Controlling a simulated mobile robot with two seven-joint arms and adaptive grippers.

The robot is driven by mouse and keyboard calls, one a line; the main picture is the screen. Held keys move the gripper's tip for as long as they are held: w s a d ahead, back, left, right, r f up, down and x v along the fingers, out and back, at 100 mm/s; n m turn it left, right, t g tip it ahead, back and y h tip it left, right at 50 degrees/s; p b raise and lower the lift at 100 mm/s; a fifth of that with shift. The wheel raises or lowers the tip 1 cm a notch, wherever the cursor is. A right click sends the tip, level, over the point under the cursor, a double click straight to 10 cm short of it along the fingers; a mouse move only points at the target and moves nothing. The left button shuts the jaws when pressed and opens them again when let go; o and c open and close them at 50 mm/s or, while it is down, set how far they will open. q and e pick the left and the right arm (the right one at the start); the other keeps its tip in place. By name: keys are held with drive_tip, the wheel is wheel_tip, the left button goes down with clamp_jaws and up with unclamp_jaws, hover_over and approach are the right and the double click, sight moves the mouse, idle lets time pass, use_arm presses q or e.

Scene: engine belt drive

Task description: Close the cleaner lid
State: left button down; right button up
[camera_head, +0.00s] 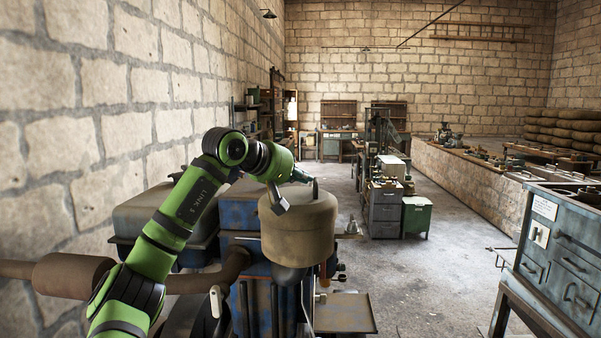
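The cleaner is a round, tan-brown canister (298,232) with a domed top on the blue engine. I cannot tell whether its lid is fully seated. A short dark upright piece (315,189) shows at the top. My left gripper (293,190), on the green arm, is over the canister's upper left side. Its fingers look spread apart, with one grey finger low in front of the dome. I see nothing held between them, and I cannot tell whether they touch the canister. My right gripper is not in view.
The blue engine (238,216) has brown pipes (75,276) running left. A stone wall (100,110) is close on the left. A grey-blue drawer cabinet (565,255) stands at right. Grey and green cabinets (384,210) stand farther back. The floor between is clear.

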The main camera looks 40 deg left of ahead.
use_arm(q)
drive_tip(key=v, duration=1.2)
drive_tip(key=shift+w+d, duration=0.1)
